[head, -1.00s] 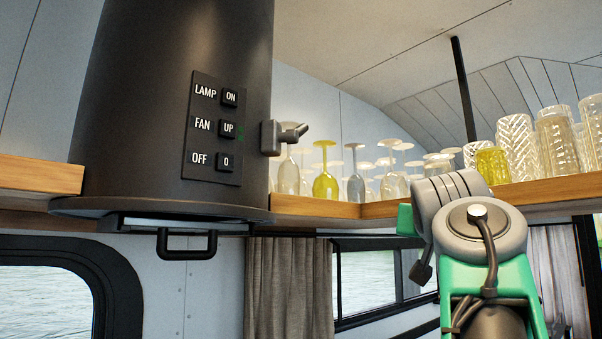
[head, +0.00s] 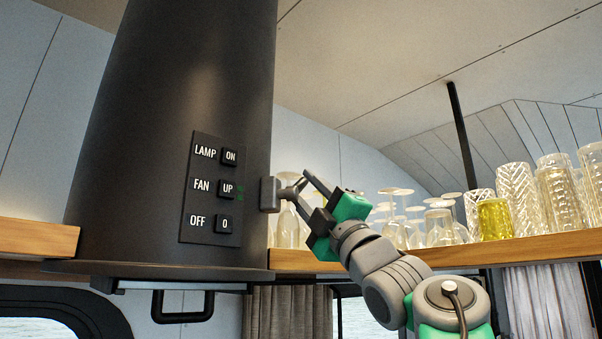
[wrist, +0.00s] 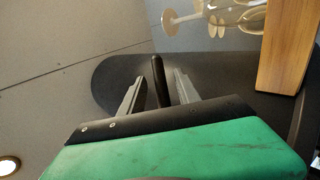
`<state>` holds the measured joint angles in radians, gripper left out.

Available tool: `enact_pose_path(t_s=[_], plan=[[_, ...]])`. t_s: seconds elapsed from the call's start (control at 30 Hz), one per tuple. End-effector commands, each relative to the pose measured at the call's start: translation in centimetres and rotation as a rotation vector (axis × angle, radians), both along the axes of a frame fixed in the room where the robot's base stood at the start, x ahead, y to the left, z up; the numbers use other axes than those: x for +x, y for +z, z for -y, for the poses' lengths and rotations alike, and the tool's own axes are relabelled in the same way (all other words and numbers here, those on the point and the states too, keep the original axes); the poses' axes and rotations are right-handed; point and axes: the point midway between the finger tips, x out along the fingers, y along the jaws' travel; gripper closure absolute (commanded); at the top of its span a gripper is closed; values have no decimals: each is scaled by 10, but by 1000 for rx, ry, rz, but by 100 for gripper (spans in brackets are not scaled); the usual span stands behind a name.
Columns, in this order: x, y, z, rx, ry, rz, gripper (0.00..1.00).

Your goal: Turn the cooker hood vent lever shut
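The cooker hood (head: 190,110) is a tall dark cylinder at left in the head view. Its vent lever has a grey mount (head: 268,194) on the hood's right side and a short arm pointing right, partly hidden by my gripper. My gripper (head: 300,188) reaches the lever from the lower right. In the wrist view the lever (wrist: 158,82) is a dark rod standing between the two fingers of my gripper (wrist: 159,72). Gaps show on both sides of the rod, so the fingers are open around it and not clamped.
A wooden shelf (head: 500,250) runs right of the hood. Upside-down stemmed glasses stand close behind my gripper, and tumblers (head: 555,200) stand farther right. A panel of lamp and fan buttons (head: 211,188) is on the hood's front. A black handle (head: 183,306) hangs below the hood.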

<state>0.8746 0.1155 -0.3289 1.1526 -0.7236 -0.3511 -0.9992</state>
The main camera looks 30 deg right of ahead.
Motion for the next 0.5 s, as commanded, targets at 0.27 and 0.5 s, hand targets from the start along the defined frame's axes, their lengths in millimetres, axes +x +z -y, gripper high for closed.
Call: enact_pose_path(t_s=[0.27,0.5], plan=[[19,19,-3,1,0,0,61],[19,18,-3,1,0,0,67]])
